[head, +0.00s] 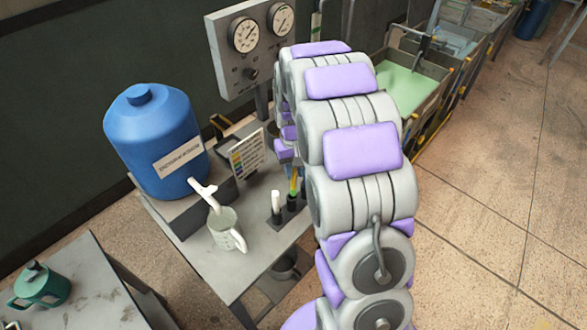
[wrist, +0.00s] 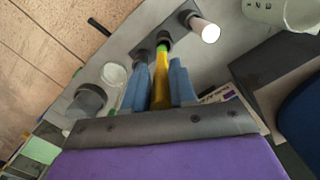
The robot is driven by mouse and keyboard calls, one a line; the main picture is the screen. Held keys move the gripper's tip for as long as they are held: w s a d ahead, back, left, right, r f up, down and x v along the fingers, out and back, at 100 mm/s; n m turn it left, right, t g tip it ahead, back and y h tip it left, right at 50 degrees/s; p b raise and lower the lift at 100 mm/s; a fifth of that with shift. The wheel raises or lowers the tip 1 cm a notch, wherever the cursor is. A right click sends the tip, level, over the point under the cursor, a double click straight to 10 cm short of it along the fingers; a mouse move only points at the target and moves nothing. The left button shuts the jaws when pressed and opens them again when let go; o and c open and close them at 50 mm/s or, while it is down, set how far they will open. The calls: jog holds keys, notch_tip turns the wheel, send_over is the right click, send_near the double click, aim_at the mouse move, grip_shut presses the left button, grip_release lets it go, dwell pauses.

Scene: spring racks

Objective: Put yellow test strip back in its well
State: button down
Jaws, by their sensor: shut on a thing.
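The yellow test strip (wrist: 160,88) has a green tip and stands between the two blue fingers of my gripper (wrist: 160,75), which is shut on it. In the wrist view its green end is at the mouth of a dark round well (wrist: 164,39); I cannot tell how deep it sits. In the head view the strip (head: 294,184) shows upright over the rear dark well (head: 292,203), with my arm close on the right. The fingers are not clear in the head view. A white strip or tube (head: 276,202) stands in the neighbouring well (head: 276,217).
A colour chart (head: 247,156) stands behind the wells. A gauge panel (head: 250,50) rises at the back. A clear round vessel (wrist: 113,74) is left of the fingers in the wrist view.

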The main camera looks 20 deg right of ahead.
notch_tip(320, 180, down, 8)
jog(key=b, duration=0.1)
dwell(3.1)
jog(key=c, duration=0.8)
grip_release()
jog(key=r, duration=0.5)
jog(key=w+r+p, duration=0.1)
jog(key=r, duration=1.1)
jog(key=shift+w+d+r, duration=0.15)
jog(key=shift+w, duration=0.05)
jog(key=s+a+r+b, duration=0.15)
jog(key=s+a, duration=0.25)
jog(key=s, duration=0.4)
jog(key=s+a+r, duration=0.2)
jog(key=s+a, duration=0.2)
jog(key=s, duration=0.4)
jog(key=shift+n+g, duration=0.5)
jog(key=shift+n, duration=0.2)
jog(key=s+a+f, duration=0.1)
jog(key=s, duration=0.5)
jog(key=s+a+b, duration=0.1)
jog(key=s, duration=0.5)
jog(key=s+a+f, duration=0.1)
jog(key=s, duration=0.5)
jog(key=shift+s+a+f, duration=0.1)
jog(key=shift+s+f, duration=0.1)
jog(key=shift+f, duration=0.1)
